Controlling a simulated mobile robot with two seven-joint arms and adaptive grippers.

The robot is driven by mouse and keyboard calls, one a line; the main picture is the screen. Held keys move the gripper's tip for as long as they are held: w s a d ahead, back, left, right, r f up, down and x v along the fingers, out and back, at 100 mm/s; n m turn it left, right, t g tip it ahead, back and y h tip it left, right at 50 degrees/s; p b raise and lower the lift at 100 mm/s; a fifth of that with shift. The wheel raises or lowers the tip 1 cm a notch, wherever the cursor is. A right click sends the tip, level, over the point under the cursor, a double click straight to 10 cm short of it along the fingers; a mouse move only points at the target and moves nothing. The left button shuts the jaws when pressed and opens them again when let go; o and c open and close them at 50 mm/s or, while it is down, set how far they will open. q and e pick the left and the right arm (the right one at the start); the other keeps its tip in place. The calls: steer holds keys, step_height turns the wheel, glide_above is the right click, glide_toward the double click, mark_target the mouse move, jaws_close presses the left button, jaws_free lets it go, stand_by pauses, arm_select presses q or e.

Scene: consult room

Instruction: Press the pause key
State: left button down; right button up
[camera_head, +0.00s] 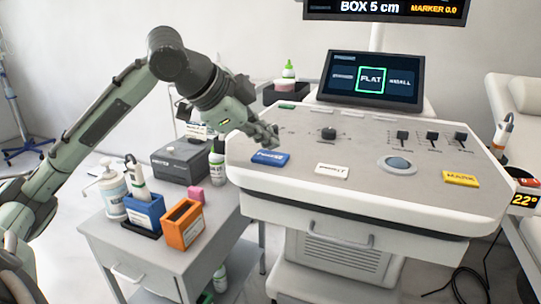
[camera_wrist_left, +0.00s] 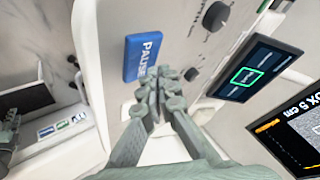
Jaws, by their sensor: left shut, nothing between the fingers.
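The pause key is a blue raised key (camera_head: 270,158) at the left front of the console's grey panel. In the left wrist view the blue key (camera_wrist_left: 132,62) shows the word PAUSE. My left gripper (camera_head: 268,138) is shut and empty, just behind the key and above the panel in the head view. In the left wrist view its fingertips (camera_wrist_left: 165,80) are beside the lettered edge of the key. A small gap seems to separate them from the key, but I cannot tell the height exactly.
The console panel (camera_head: 360,136) also carries a white key (camera_head: 332,169), a yellow key (camera_head: 460,179), a trackball (camera_head: 397,164), a knob and sliders. A screen (camera_head: 371,80) stands behind. A side trolley (camera_head: 150,247) with bottles and blue and orange holders stands left.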

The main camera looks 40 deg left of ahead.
mark_target(267, 157)
arm_select(q)
steer(key=shift+f, duration=0.45)
steer(key=shift+f+b, duration=0.45)
steer(key=shift+b, duration=0.15)
stand_by(0.6)
stand_by(0.4)
steer(key=shift+r+p, duration=0.85)
steer(key=shift+p, duration=0.1)
step_height(267, 157, up, 5)
steer(key=p, duration=0.5)
steer(key=shift+r, duration=0.1)
